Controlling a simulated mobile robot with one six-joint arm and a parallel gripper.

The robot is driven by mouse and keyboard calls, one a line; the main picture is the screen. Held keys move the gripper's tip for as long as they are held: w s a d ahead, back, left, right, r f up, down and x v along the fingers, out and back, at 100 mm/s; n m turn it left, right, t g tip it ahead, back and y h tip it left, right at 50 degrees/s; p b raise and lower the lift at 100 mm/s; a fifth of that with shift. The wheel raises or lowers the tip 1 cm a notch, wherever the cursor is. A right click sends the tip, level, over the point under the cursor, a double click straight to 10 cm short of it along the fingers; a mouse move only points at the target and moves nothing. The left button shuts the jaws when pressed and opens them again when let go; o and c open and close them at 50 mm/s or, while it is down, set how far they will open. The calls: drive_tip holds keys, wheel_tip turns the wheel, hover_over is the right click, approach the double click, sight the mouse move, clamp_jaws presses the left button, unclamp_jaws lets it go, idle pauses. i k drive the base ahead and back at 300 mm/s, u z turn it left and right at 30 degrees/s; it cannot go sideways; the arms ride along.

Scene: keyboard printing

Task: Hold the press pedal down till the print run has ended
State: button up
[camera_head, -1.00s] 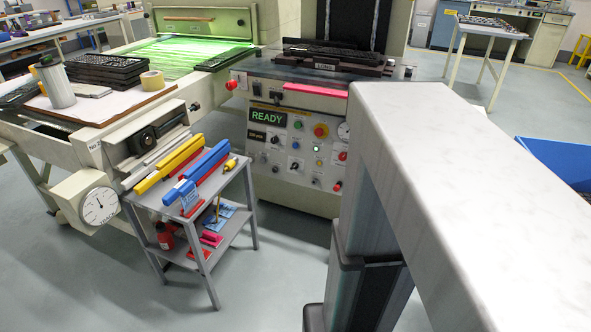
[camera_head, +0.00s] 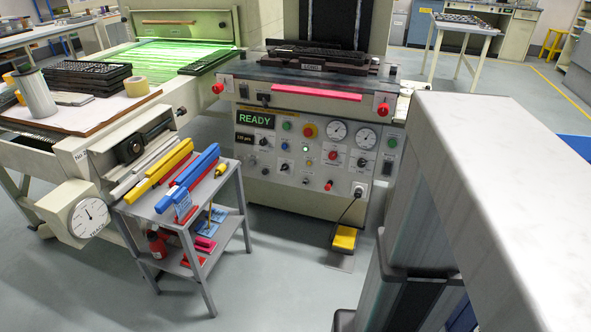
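The press (camera_head: 318,150) has a cream control panel with dials, knobs and buttons. Its display (camera_head: 255,119) reads READY in green. A keyboard (camera_head: 318,54) lies on the dark fixture at the top of the press. Large parts of my own arm fill the right side of the view. My gripper does not show.
Open floor lies in front of the pedal. A table (camera_head: 480,27) stands at the back right.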

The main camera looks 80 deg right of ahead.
sight(345, 238)
drive_tip(key=u, duration=0.75)
drive_tip(key=k, duration=0.15)
drive_tip(key=z, duration=3.05)
drive_tip(key=k, duration=0.65)
drive_tip(key=u, duration=0.2)
drive_tip(key=i, duration=1.05)
drive_tip(key=z, duration=0.1)
